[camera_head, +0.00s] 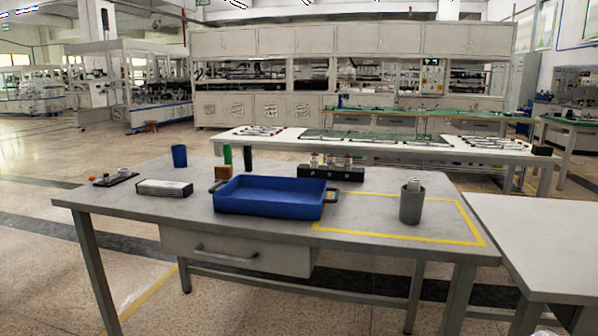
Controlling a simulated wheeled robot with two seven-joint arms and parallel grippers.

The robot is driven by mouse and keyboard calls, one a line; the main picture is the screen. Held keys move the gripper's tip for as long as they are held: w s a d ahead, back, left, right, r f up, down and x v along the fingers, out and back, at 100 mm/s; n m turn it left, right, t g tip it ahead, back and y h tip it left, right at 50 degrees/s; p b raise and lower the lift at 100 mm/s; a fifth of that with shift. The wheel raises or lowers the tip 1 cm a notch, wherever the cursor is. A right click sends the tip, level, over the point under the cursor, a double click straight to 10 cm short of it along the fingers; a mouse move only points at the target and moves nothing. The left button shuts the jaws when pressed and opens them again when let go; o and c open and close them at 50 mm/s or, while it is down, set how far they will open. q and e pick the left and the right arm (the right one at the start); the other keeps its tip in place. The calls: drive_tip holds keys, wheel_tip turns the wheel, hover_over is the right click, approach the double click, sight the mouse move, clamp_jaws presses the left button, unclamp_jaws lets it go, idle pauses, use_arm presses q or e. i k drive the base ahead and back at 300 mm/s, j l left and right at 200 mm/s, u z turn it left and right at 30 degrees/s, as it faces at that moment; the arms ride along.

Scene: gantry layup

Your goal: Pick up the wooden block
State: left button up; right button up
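A small brown wooden block (222,172) sits on the grey table (130,205), just behind the left back corner of a blue tray. The tray partly hides its lower part. A green cylinder and a dark cylinder stand close behind it. Neither of my grippers shows in the head view.
The blue tray (270,207) fills the table's middle. A white-topped box (164,188), a small dark tray (115,179) and a blue cup (180,156) lie left. A black rack (331,173) stands behind; a grey cup (411,205) stands right, within a yellow outline.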

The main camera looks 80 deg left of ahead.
sight(222, 172)
drive_tip(key=i+u, duration=0.1)
drive_tip(key=u, duration=2.7)
drive_tip(key=i+l+u, duration=0.15)
drive_tip(key=l+u, duration=0.15)
drive_tip(key=i+l+u, duration=0.1)
drive_tip(key=l+u, duration=0.15)
drive_tip(key=l, duration=0.3)
